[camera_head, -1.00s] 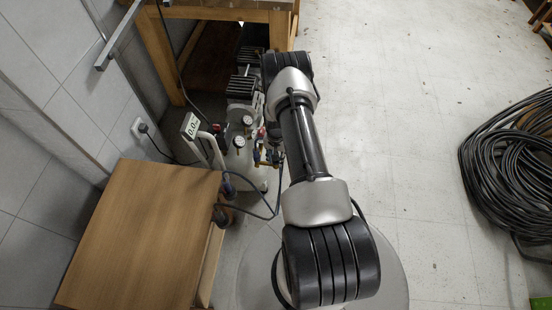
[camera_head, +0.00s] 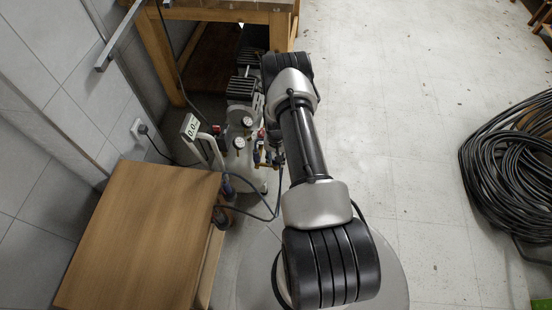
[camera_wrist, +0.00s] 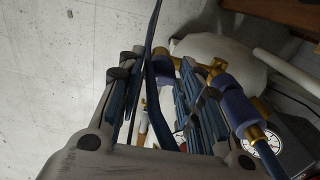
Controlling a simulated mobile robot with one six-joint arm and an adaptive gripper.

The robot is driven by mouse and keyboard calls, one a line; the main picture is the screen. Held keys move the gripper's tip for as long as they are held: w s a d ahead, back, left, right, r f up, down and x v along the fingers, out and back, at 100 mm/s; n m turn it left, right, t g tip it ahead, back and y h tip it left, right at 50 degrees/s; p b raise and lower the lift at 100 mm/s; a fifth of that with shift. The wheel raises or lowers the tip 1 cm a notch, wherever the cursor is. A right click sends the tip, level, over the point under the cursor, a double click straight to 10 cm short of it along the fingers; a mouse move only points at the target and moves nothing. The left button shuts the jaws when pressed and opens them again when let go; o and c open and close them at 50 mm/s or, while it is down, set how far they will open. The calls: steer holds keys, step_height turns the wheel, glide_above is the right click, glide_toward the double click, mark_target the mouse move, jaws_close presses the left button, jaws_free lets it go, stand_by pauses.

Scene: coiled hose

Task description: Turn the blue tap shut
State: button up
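In the wrist view my gripper (camera_wrist: 158,90) has its two fingers apart, with a gap between them. A dark hose or cable runs through this gap. Brass fittings with blue-violet sleeves (camera_wrist: 238,106) sit just beyond and to the right of the right finger. I cannot make out the blue tap's handle for certain; the fingers may hide it. In the head view a small blue part (camera_head: 257,156) shows among the brass fittings of the compressor (camera_head: 241,120), left of my arm. My gripper is hidden there behind my arm.
A wooden cabinet (camera_head: 145,235) stands at the lower left, with a hose looping from its side. A wooden bench (camera_head: 215,14) is behind. A coiled black hose (camera_head: 510,165) lies right; the middle floor is clear.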

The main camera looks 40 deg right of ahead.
steer(key=shift+o, duration=1.4)
steer(key=shift+r, duration=0.1)
step_height(320, 180, up, 12)
